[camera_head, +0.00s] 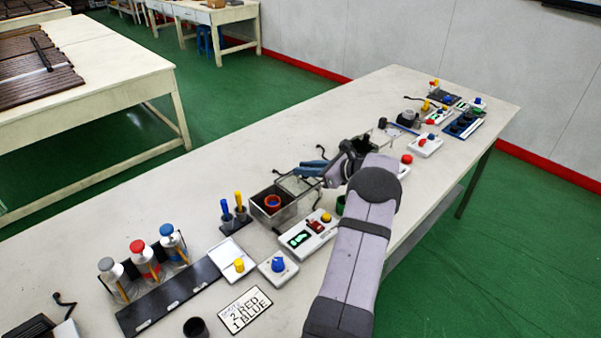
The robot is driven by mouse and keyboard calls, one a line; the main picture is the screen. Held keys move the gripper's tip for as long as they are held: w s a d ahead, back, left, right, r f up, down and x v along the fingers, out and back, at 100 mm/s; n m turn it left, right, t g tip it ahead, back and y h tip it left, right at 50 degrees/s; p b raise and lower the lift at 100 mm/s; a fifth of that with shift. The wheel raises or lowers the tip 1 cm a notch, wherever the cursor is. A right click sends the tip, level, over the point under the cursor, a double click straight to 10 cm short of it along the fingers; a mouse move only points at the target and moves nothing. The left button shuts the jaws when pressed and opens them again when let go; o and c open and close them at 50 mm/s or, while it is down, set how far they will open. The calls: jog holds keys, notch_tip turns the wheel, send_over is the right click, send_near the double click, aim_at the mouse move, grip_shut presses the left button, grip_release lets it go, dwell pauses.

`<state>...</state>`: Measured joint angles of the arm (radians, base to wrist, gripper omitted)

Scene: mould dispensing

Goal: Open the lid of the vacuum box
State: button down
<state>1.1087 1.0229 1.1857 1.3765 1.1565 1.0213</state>
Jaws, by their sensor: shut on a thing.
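The vacuum box (287,218) stands near the middle of the table, a clear-walled box with a dark inside. A red ring-shaped thing (272,202) shows in its left part, which is uncovered. A pale see-through panel, seemingly the lid (294,185), shows at the box's right part, by my gripper. Whether it is tilted or flat is hard to tell. My gripper (311,170), with blue fingers, is beside this panel and shut on what seems to be the lid. The exact grip point is too small to make out.
A control unit with a green display (300,239) stands just in front of the box. Blue and yellow upright sticks (232,212) stand to its left, with capped bottles (143,258) farther left. A sign (245,311) lies in front. More devices (425,145) stand to the right.

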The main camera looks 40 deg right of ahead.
jog(key=c, duration=1.6)
grip_release()
jog(key=shift+b+v, duration=1.05)
jog(key=shift+v, duration=2.6)
